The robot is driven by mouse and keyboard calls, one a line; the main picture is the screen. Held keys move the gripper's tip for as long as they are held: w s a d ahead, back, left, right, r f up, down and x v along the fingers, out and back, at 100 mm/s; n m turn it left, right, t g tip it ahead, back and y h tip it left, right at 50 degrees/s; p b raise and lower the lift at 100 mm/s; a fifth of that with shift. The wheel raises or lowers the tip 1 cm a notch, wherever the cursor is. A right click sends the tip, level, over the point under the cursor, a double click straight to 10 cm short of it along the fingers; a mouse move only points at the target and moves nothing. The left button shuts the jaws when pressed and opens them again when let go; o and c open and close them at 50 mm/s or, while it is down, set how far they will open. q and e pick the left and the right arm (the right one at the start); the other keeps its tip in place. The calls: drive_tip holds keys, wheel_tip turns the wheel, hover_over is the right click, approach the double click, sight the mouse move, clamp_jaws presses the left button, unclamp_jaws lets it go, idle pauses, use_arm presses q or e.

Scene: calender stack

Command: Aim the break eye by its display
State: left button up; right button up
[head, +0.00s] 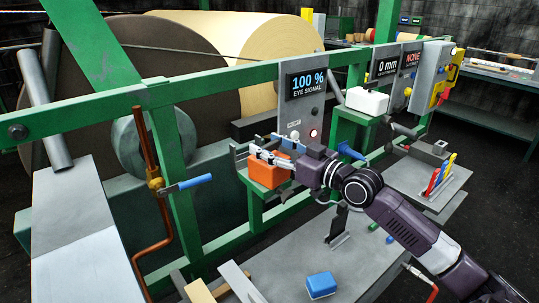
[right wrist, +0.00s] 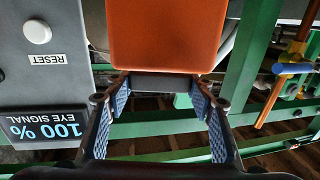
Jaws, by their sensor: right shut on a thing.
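The break eye is an orange box (head: 268,172) in front of the green frame, left of the display panel. My right gripper (head: 284,161) comes to it from the right and is shut on it. In the right wrist view the orange housing (right wrist: 165,35) is beyond the fingertips (right wrist: 162,82), which close on its dark lower part. The eye signal display (head: 306,83) reads 100 %. It also shows upside down in the right wrist view (right wrist: 45,126). My left gripper is not in view.
A green rail (head: 210,85) runs behind the eye. A copper pipe with a blue-handled valve (head: 184,186) stands left. Displays reading 0 mm (head: 386,67) and NONE (head: 412,59) are at right. A blue block (head: 321,285) lies on the grey table (head: 290,265).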

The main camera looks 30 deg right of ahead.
idle(0.3)
drive_tip(key=o, duration=1.2)
drive_tip(key=shift+s, duration=0.1)
drive_tip(key=shift+s+d+f, duration=0.1)
drive_tip(key=shift+s+d, duration=0.1)
drive_tip(key=shift+s, duration=0.4)
drive_tip(key=v, duration=1)
drive_tip(key=shift+s, duration=0.25)
drive_tip(key=shift+d, duration=0.1)
